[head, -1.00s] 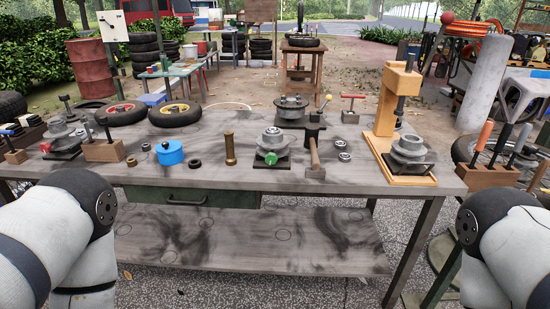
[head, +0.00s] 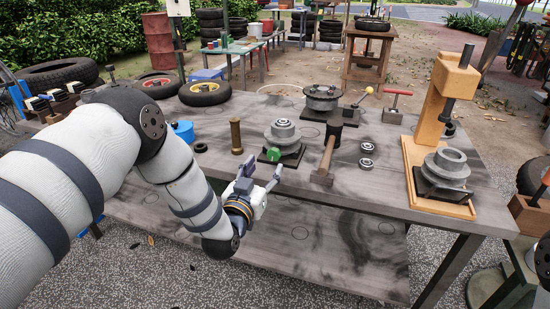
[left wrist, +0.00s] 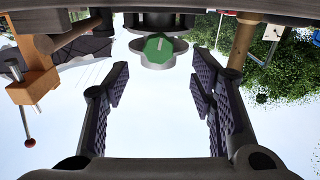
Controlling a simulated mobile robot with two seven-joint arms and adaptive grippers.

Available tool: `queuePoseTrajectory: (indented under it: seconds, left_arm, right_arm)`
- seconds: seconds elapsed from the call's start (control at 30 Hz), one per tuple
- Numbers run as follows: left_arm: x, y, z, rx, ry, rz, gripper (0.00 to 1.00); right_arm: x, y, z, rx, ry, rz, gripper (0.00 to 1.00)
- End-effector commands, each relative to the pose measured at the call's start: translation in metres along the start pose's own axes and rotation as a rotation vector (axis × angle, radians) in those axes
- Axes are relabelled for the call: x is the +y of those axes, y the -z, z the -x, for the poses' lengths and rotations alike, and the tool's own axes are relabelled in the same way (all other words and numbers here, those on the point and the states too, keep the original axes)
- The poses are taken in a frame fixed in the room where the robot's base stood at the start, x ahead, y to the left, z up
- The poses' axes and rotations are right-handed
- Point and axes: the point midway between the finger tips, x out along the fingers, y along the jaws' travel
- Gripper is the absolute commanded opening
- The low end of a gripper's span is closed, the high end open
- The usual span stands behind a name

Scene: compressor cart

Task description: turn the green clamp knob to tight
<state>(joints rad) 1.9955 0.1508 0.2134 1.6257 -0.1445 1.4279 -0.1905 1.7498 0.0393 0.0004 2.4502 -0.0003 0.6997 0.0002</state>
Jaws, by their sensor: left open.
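The green clamp knob (head: 273,154) is on the front of a grey clamp fixture (head: 284,138) on a dark base near the table's front edge. In the left wrist view the green knob (left wrist: 158,47), with a pale line on its face, is upside down at the upper middle. My left gripper (head: 262,172) is open and empty just in front of and below the knob, apart from it. In the left wrist view, the fingers of my left gripper (left wrist: 160,82) stand on either side of the knob's line. My right gripper is not in view.
A hammer (head: 328,156) lies right of the fixture, with bearing rings (head: 367,163) beyond it. A brass cylinder (head: 236,137) stands to its left, near a blue pot (head: 183,131). A wooden press (head: 425,140) stands at the right of the workbench (head: 385,168).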

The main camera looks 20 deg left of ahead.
Motion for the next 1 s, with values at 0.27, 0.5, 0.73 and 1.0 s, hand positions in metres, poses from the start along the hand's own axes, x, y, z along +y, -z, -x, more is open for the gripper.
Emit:
queuePoseTrajectory:
  seconds: [0.27,0.5,0.73,1.0]
  left_arm:
    - [0.0,-0.007,-0.053,-0.008,0.0,0.001,0.51]
    - [0.001,-0.003,-0.062,-0.005,-0.001,0.001,0.51]
    - [0.001,-0.003,-0.062,-0.005,-0.001,0.001,0.24]
    - [0.001,-0.003,-0.062,-0.006,-0.001,-0.003,0.03]
  right_arm:
    - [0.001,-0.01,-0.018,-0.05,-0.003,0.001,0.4]
    - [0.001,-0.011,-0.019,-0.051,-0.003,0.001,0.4]
    - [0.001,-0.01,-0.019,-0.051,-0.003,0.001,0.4]
    - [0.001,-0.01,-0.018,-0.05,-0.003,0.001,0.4]
